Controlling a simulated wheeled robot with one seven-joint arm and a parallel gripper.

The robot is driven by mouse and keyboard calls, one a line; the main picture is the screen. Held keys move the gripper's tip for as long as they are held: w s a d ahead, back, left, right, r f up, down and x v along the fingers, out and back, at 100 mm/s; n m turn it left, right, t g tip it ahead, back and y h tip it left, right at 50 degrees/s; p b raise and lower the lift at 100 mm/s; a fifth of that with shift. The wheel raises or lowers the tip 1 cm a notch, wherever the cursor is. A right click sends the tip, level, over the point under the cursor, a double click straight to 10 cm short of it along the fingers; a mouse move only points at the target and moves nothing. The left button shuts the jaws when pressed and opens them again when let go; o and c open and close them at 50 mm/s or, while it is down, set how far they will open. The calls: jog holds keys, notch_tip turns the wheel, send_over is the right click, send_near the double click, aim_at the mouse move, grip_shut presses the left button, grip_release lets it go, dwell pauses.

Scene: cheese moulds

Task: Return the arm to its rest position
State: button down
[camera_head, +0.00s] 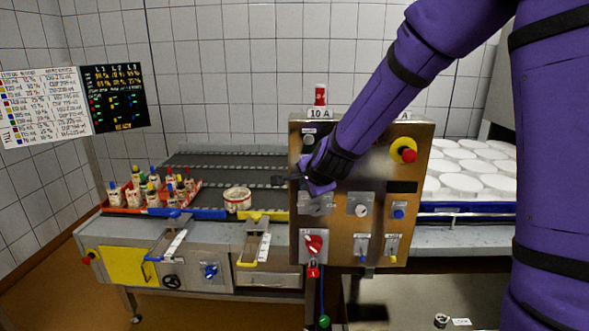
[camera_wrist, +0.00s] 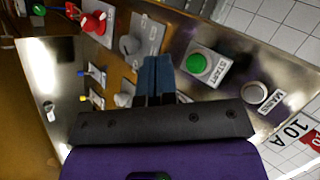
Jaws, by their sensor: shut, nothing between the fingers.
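My purple arm (camera_head: 385,95) reaches down and left from the right side of the head view, across the front of a steel control panel (camera_head: 345,240). I cannot tell whether the fingers touch the panel. The START button is hidden behind my gripper in the head view.
The panel carries a yellow-and-red stop button (camera_head: 404,150), a red rotary switch (camera_head: 313,244) and several knobs. White moulds (camera_head: 470,170) stand at right.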

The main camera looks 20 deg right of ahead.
jog(key=s+d+r+n+g, duration=0.2)
jog(key=s+r+n, duration=0.45)
jog(key=s, duration=0.55)
jog(key=s+d+r+n+g, duration=0.15)
jog(key=s+r+n, duration=0.45)
jog(key=s, duration=0.6)
jog(key=s+d+r+n+g, duration=0.1)
jog(key=s+d, duration=0.3)
jog(key=s, duration=0.7)
jog(key=shift+s+d+n+h, duration=0.2)
jog(key=shift+s+n+h, duration=0.15)
jog(key=shift+n, duration=0.2)
